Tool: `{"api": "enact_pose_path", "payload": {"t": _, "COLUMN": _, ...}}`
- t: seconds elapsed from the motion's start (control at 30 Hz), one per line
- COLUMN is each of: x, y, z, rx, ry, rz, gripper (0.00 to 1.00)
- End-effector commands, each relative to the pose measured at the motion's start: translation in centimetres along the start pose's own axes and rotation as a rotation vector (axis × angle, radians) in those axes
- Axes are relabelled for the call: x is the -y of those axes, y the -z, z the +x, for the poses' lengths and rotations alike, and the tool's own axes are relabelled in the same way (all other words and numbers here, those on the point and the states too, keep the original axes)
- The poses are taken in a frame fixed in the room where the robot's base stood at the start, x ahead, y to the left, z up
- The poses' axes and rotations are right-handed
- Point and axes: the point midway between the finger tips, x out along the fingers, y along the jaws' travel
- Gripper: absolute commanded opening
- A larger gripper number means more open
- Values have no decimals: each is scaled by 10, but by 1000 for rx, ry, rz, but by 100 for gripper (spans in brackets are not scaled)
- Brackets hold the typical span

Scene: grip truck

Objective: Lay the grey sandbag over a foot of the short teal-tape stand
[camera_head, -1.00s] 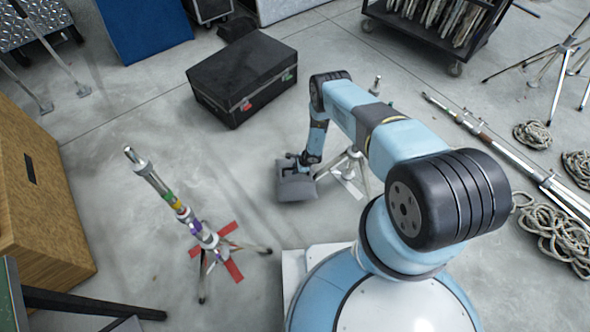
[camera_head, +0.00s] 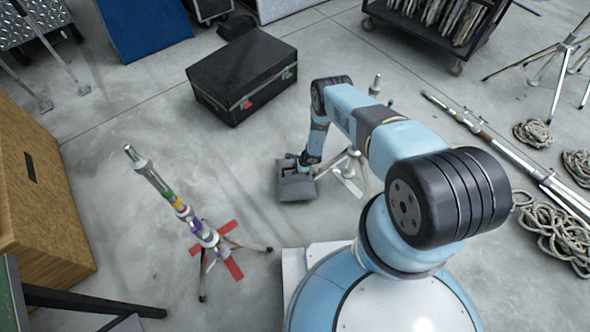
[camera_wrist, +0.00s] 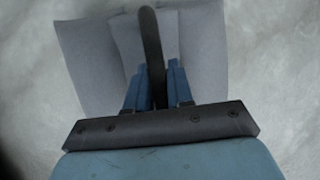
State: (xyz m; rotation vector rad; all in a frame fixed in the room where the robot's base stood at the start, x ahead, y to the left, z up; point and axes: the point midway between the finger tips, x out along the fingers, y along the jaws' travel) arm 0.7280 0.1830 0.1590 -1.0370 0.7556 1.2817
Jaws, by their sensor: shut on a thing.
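The grey sandbag (camera_head: 296,187) hangs from my gripper (camera_head: 300,163), close to the floor; I cannot tell whether it touches. In the wrist view the sandbag (camera_wrist: 205,60) has two grey lobes, and my blue gripper fingers (camera_wrist: 153,85) are shut on its dark strap (camera_wrist: 151,45). Just right of the bag, a short stand (camera_head: 376,86) shows its top above my arm and its splayed legs (camera_head: 346,165) below it. A small teal mark shows near its top. My arm hides its middle. The bag appears beside its left leg, with no clear overlap.
A stand with several tape colours (camera_head: 180,205) rises from a red floor cross (camera_head: 232,268) at left. A black case (camera_head: 243,75) lies behind the bag. Rope coils (camera_head: 555,235) and a long pole (camera_head: 500,150) lie at right. Floor left of the bag is clear.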

Motion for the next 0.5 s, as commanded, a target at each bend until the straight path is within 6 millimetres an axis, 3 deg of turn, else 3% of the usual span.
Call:
{"api": "enact_pose_path", "payload": {"t": 0.1, "x": 1, "y": 2, "z": 1, "rx": -2, "ry": 2, "rz": 0, "gripper": 0}}
{"api": "enact_pose_path", "payload": {"t": 0.13, "x": 1, "y": 2, "z": 1, "rx": -2, "ry": 2, "rz": 0, "gripper": 23}}
{"api": "enact_pose_path", "payload": {"t": 0.4, "x": 0, "y": 2, "z": 1, "rx": -2, "ry": 0, "rz": 0, "gripper": 49}}
{"api": "enact_pose_path", "payload": {"t": 0.5, "x": 0, "y": 2, "z": 2, "rx": -2, "ry": 0, "rz": 0, "gripper": 51}}
